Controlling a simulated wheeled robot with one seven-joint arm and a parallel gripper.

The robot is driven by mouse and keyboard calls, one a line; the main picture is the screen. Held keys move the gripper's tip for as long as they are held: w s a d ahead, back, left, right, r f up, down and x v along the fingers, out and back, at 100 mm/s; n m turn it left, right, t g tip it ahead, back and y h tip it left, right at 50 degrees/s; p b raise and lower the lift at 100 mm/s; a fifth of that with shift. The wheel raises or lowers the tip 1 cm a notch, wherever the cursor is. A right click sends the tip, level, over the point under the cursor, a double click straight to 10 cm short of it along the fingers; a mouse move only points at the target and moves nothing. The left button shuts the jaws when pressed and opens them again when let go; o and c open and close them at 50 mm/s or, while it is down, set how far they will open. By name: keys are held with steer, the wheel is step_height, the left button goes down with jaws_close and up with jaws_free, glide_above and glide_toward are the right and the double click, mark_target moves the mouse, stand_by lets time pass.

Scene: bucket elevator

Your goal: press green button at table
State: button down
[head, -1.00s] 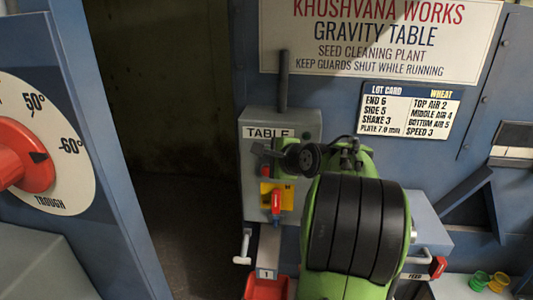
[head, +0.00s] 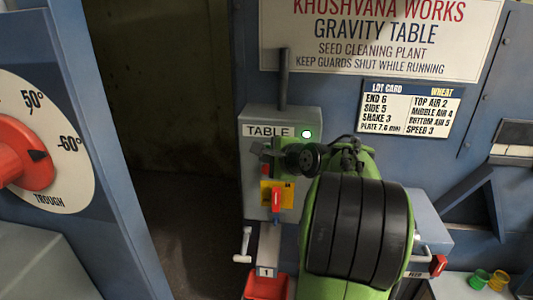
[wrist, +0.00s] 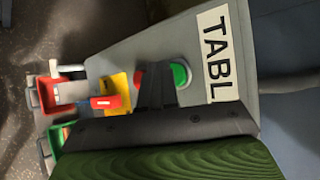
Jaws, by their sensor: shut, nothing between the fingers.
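The grey control box labelled TABLE (head: 257,120) stands on the blue machine. In the wrist view the green button (wrist: 181,75) shows on its face, beside a red button (wrist: 140,78). My gripper (wrist: 156,68) is shut and empty. Its dark fingers reach the box face between the two buttons and overlap the green button's near edge; I cannot tell whether they touch it. In the head view my arm and hand hide the green button. A small lamp (head: 307,133) on the box glows green.
Below the buttons is a yellow plate (head: 284,195) with a red-handled switch (head: 276,202). A red container (head: 266,288) and a white-handled lever (head: 244,243) are lower down. A large dial (head: 40,145) is at the left. A dark open gap lies left of the box.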

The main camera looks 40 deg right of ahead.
steer(key=shift+s+a, duration=0.2)
steer(key=shift+a, duration=0.05)
steer(key=s+a, duration=0.1)
steer(key=a, duration=0.1)
steer(key=s+a+b, duration=0.1)
steer(key=s+a, duration=0.1)
stand_by(0.4)
stand_by(0.7)
